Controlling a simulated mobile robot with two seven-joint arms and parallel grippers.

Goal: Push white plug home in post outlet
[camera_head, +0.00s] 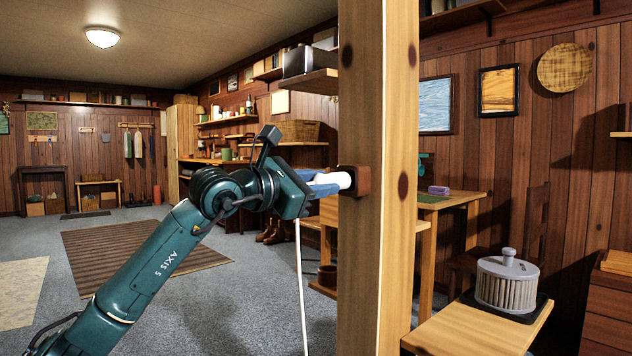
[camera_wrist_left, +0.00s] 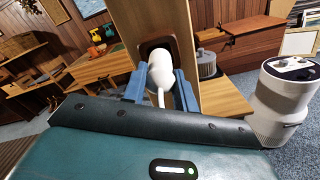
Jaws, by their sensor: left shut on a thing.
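The wooden post (camera_head: 375,90) stands upright just right of centre in the head view. A brown outlet box (camera_head: 363,180) is on its left side. The white plug (camera_head: 343,180) is at the outlet's face. My left gripper (camera_head: 326,186) is shut on the plug, with blue fingers beside it. In the left wrist view, the plug (camera_wrist_left: 164,70) lies between the fingertips (camera_wrist_left: 160,84), in front of the outlet's dark opening (camera_wrist_left: 152,45). Its prongs are hidden, so I cannot tell how deep it sits. A white cord (camera_head: 301,290) hangs below the gripper. My right gripper is out of view.
A ribbed grey lidded appliance (camera_head: 507,283) stands on a wooden stand (camera_head: 470,333) right of the post. A desk (camera_head: 450,207) with a purple object (camera_head: 438,190) is behind the post. Open carpeted floor with a striped rug (camera_head: 140,250) lies left.

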